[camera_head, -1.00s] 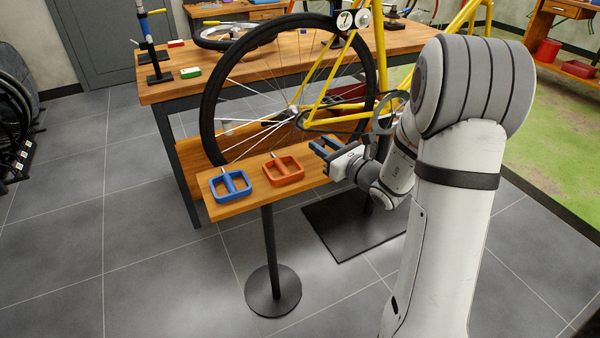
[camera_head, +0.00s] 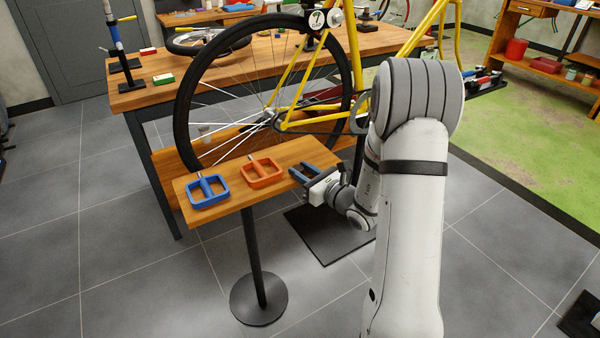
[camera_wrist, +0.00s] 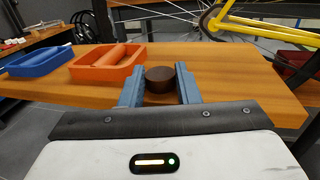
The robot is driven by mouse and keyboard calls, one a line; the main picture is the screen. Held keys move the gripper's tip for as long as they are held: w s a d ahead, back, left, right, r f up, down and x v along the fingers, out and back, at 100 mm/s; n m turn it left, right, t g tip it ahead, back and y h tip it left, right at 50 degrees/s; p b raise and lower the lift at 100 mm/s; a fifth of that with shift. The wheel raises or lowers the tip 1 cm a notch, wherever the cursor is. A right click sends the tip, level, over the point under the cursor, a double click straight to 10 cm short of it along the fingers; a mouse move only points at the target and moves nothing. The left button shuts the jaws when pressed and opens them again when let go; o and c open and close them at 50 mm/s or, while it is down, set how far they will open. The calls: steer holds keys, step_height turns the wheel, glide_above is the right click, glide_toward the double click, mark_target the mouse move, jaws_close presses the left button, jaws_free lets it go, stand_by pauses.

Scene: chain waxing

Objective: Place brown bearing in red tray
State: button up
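The brown bearing (camera_wrist: 160,79) is a short dark round piece standing on the small wooden table top (camera_wrist: 215,72). In the wrist view it sits between the two blue fingers of my gripper (camera_wrist: 160,92), with a visible gap at each side. My gripper (camera_head: 303,174) is open at the right end of the table top, low over the wood. I cannot make out the bearing in the head view. The orange-red tray (camera_head: 262,173), with a bar across it, lies left of my gripper; it also shows in the wrist view (camera_wrist: 107,70).
A blue tray (camera_head: 208,191) lies left of the red one. A bicycle wheel (camera_head: 190,120) and yellow frame (camera_head: 350,40) stand just behind the small table. A workbench (camera_head: 150,95) is beyond. Grey floor is free at the front left.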

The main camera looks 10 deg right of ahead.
steer(key=shift+o, duration=0.9)
